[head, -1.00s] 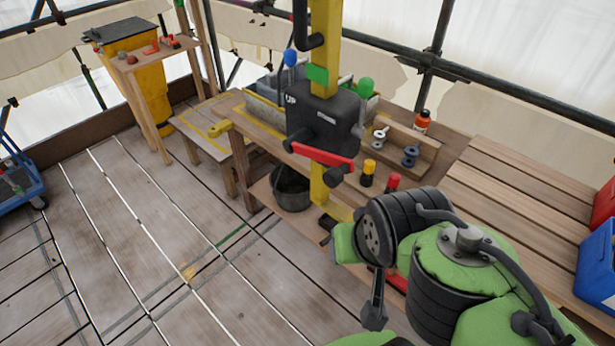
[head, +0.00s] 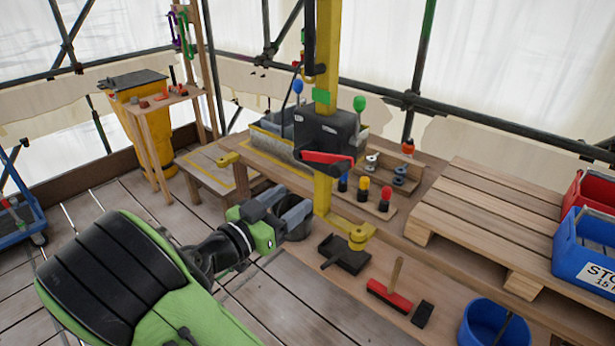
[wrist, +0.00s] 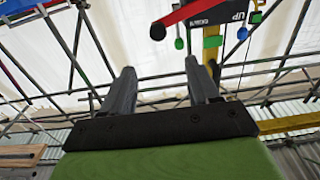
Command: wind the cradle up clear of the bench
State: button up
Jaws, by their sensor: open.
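A black winch box (head: 322,135) is fixed to a yellow post (head: 325,60) at the bench. A red crank bar (head: 328,157) crosses its front; in the wrist view the red bar (wrist: 190,14) ends in a black knob (wrist: 157,32). A long grey trough with a yellowish edge (head: 262,141), possibly the cradle, sits on the bench behind the winch. I cannot tell whether it touches the bench. My gripper (head: 293,209) is open and empty, below and left of the crank and apart from it. In the wrist view its fingers (wrist: 161,83) point up towards the winch.
Blue (head: 298,87) and green (head: 360,103) knobbed levers flank the post. Several coloured-top bottles, a wooden pallet (head: 500,210) and a blue bin (head: 583,245) lie to the right.

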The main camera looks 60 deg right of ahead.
aim_at(334, 170)
jog(key=s+d, duration=0.1)
jog(key=d, duration=0.4)
jog(key=d+p, duration=0.1)
jog(key=d, duration=0.4)
jog(key=s+d, duration=0.1)
jog(key=d, duration=0.4)
jog(key=shift+s+d+p, duration=0.35)
jog(key=shift+d, duration=0.05)
jog(key=shift+f, duration=0.1)
jog(key=shift+c, duration=0.3)
grip_shut()
